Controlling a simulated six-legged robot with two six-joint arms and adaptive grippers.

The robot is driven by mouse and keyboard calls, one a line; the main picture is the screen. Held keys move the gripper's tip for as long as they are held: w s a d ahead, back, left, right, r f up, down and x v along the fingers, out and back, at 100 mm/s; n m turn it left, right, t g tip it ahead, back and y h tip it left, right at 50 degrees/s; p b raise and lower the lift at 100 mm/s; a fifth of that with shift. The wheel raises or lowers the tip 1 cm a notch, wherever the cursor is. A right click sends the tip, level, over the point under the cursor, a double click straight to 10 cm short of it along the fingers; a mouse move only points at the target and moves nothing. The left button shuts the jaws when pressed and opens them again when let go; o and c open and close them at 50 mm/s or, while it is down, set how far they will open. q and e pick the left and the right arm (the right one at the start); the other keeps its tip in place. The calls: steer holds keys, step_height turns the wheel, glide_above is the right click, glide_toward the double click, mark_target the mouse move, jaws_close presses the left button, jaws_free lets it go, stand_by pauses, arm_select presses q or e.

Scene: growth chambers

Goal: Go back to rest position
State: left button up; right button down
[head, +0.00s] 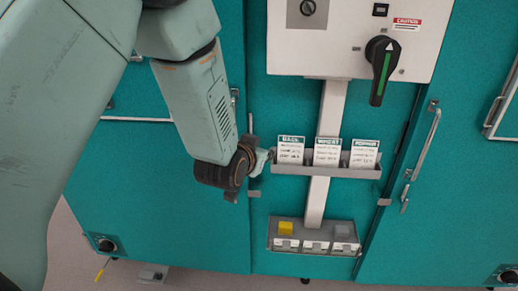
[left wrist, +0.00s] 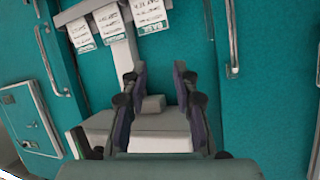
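My left arm comes in from the left in the head view, and its gripper (head: 262,160) is beside the left end of a grey card rack (head: 330,171). In the left wrist view, the fingers of my left gripper (left wrist: 160,85) stand apart, and I see nothing clearly held between them. I cannot tell whether the gripper touches the rack. My right gripper is in neither view.
Three cards stand in the rack: left (head: 290,150), middle (head: 327,152) and right (head: 364,154). Above is a white panel with a black and green rotary handle (head: 381,70). Below is a tray (head: 313,250) holding a yellow block (head: 286,228). Teal doors have protruding handles (head: 424,145).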

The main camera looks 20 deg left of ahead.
arm_select(q)
steer(key=s+f+g+b, duration=0.4)
steer(key=s+f+b, duration=0.3)
steer(key=s+f, duration=0.7)
steer(key=s+f+n+g+b, duration=0.1)
steer(key=s+f+g+b, duration=0.3)
steer(key=s+f+b, duration=0.4)
steer(key=s+f+n+g+b, duration=0.1)
steer(key=s+f+g+b, duration=0.4)
steer(key=s+f, duration=1.5)
step_height(320, 180, down, 9)
steer(key=b, duration=0.2)
steer(key=shift+b, duration=0.4)
steer(key=shift+w+a, duration=0.1)
